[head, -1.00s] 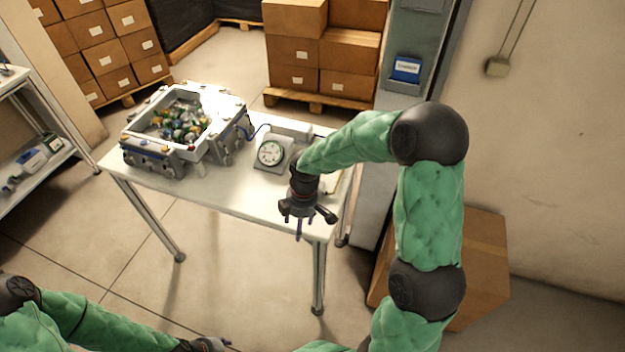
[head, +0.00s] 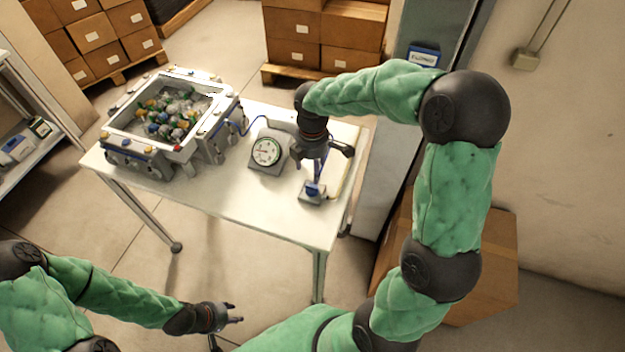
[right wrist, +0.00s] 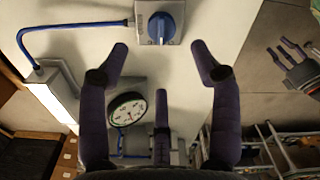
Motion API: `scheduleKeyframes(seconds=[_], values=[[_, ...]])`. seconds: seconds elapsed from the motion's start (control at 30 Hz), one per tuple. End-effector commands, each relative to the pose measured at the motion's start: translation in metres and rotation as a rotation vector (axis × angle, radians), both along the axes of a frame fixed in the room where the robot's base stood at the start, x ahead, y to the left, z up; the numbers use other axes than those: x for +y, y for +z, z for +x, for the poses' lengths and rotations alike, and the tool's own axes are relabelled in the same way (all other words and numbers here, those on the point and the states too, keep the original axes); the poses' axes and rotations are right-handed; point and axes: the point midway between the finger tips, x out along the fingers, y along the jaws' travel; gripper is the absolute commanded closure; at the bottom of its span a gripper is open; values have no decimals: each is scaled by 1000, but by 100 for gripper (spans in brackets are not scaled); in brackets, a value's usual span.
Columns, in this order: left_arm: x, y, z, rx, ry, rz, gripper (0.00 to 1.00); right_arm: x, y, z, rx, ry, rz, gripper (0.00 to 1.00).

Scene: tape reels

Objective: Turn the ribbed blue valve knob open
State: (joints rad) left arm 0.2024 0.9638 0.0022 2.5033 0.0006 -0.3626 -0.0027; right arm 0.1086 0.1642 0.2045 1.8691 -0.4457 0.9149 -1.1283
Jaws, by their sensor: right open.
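The blue valve knob (head: 313,189) sits on a small grey base near the right front edge of the white table (head: 220,195). In the right wrist view the knob (right wrist: 164,26) shows at the top with a raised ridge, fed by a blue hose. My right gripper (head: 320,163) is above the knob and points down. In the right wrist view its fingers (right wrist: 160,65) are spread and empty, with the knob beyond them and apart. My left gripper (head: 231,315) is low in front of the table, away from the knob; its jaw state is unclear.
A round dial gauge (head: 267,151) on a grey block stands left of the knob. A grey-framed bin (head: 205,145) of small colourful pieces fills the table's left part. Stacked cartons (head: 292,55) stand behind. The table's front middle is clear.

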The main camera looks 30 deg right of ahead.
Motion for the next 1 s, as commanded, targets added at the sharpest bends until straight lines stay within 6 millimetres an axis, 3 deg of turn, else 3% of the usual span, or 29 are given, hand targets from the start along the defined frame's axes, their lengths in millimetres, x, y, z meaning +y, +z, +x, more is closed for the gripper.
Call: scheduleKeyframes(seconds=[0.3, 0.5, 0.97, 1.0], values=[[0, -18, 0, 0, 0, 0, 60, 0, -59, -1, 3, -1, 1, 36], [0, -25, 0, 0, 0, 0, 60, 0, -84, -1, 2, 0, 1, 36], [0, -27, 0, 0, 0, 0, 60, 0, -94, 0, 0, -1, 1, 36], [0, -27, 0, 0, 0, 0, 60, 0, -94, 0, 0, -1, 1, 45]])
